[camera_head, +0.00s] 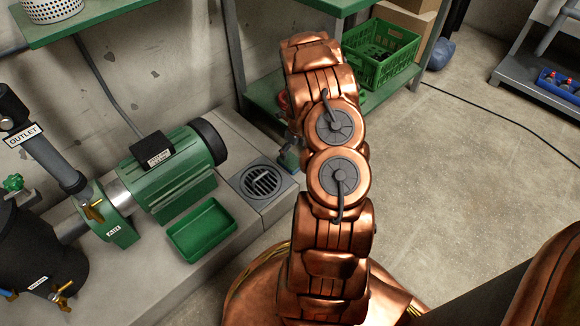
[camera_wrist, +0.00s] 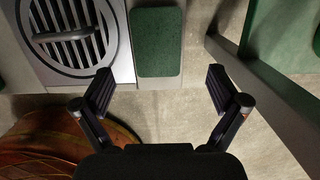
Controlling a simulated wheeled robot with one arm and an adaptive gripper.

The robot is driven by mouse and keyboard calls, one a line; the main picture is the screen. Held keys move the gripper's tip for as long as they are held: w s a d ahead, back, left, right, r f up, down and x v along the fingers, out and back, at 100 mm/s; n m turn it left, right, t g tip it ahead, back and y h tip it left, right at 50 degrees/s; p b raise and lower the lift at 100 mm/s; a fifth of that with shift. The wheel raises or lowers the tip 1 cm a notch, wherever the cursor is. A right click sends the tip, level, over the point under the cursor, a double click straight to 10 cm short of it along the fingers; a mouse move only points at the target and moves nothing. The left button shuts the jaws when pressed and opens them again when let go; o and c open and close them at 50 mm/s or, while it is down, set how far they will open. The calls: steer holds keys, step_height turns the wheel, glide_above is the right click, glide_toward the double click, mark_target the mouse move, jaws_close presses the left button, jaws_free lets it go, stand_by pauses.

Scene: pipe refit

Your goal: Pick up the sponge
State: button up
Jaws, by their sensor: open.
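A flat green rectangular pad with rounded corners, which looks like the sponge (camera_wrist: 157,42), lies beside the drain grate at the plinth's edge in the wrist view. My gripper (camera_wrist: 159,78) is open and empty. Its two fingers are spread wider than the sponge, and in the picture the sponge sits ahead of and between the fingertips, with no contact visible.
The round drain grate (camera_head: 264,182) is left of the arm, near a green tray (camera_head: 202,231) and a green pump motor (camera_head: 178,172). A green shelf holds a green crate (camera_head: 381,54) behind. Open floor lies right.

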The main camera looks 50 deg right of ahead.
mark_target(290, 160)
steer(key=shift+w+a+f+b, duration=0.15)
steer(key=shift+f+b, duration=0.45)
steer(key=shift+f, duration=0.65)
steer(key=shift+w+f+b, duration=0.25)
steer(key=shift+f+b, duration=0.4)
steer(key=shift+f, duration=0.6)
steer(key=shift+w+a+f+b, duration=0.15)
steer(key=shift+f+b, duration=0.45)
steer(key=shift+f, duration=0.65)
steer(key=shift+d, duration=0.1)
steer(key=c, duration=0.9)
steer(key=shift+o, duration=0.2)
steer(key=shift+r, duration=0.1)
step_height(290, 160, up, 3)
steer(key=shift+w+r+p, duration=0.1)
steer(key=shift+r+p, duration=0.1)
steer(key=shift+p, duration=0.9)
steer(key=shift+r, duration=0.3)
steer(key=s+a+r+p, duration=0.1)
steer(key=s+a+p, duration=0.3)
steer(key=s+a, duration=0.5)
steer(key=a, duration=0.4)
